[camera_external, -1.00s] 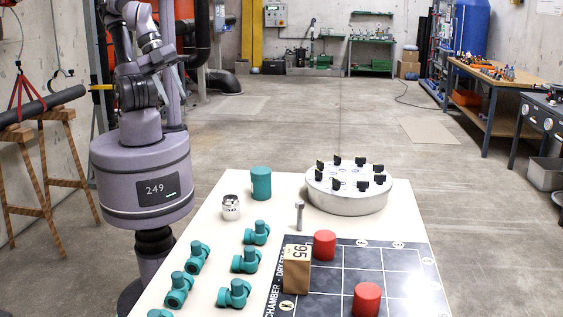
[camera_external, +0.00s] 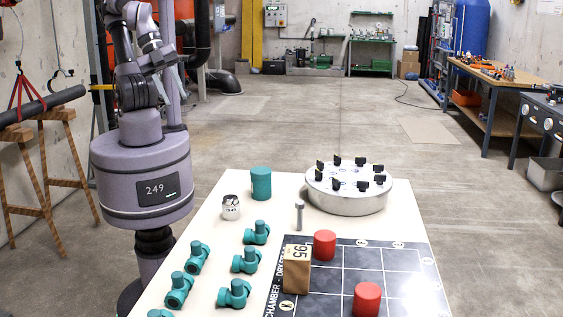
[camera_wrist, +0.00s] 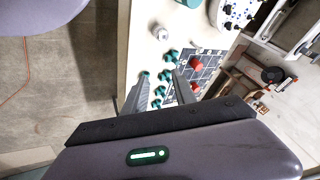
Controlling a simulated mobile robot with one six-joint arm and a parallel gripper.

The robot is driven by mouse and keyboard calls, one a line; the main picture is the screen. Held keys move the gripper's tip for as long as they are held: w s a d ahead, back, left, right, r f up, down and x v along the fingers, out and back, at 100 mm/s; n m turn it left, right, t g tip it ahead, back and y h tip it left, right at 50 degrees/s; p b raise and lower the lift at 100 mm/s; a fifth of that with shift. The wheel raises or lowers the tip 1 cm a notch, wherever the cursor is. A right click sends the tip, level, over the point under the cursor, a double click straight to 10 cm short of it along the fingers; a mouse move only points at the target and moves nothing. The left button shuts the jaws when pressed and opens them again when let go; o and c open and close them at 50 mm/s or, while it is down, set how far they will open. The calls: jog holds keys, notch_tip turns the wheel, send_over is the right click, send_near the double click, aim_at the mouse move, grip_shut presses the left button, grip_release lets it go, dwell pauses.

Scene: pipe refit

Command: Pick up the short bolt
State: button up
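A small grey metal bolt (camera_external: 299,215) stands upright with its head up on the cream table, in front of the round silver drum (camera_external: 347,192). I cannot pick it out clearly in the wrist view. My gripper (camera_wrist: 160,75) is open and empty, its two grey fingers apart in the wrist view, high above the table. In the external view my arm is folded up over my base at the left, well away from the bolt.
A teal cylinder (camera_external: 261,183) and a chrome fitting (camera_external: 231,207) stand left of the bolt. Several teal pipe fittings (camera_external: 246,260) lie nearer. A wooden block (camera_external: 297,275) and red cylinders (camera_external: 325,244) stand on a dark gridded board (camera_external: 400,285).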

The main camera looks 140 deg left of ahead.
jog(key=o, duration=0.3)
jog(key=shift+w, duration=0.1)
